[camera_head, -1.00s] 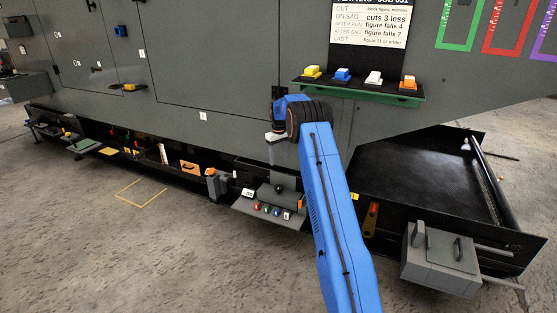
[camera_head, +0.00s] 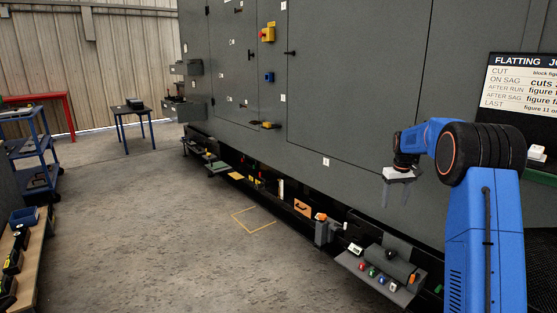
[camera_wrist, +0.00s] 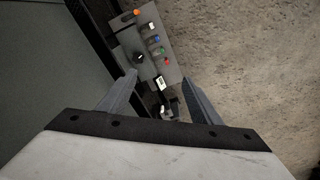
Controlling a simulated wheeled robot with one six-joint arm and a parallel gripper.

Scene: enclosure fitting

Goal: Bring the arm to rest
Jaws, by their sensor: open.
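My gripper (camera_head: 398,191) is at the right in the head view, at the end of my blue arm. It points down, with its two fingers apart and nothing between them. It hangs in the air in front of the grey enclosure (camera_head: 350,80), above and behind a small grey control shelf (camera_head: 352,262). In the wrist view my open gripper (camera_wrist: 158,85) shows both fingers spread. The control shelf (camera_wrist: 176,72) with its coloured buttons and black knob lies below, beyond the fingertips.
A low ledge with small items, including an orange block (camera_head: 302,207), runs along the enclosure's foot. A yellow floor outline (camera_head: 254,221) lies before it. A blue cart (camera_head: 38,160), a dark table (camera_head: 134,110) and a wooden bench (camera_head: 28,265) stand left. The middle floor is clear.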

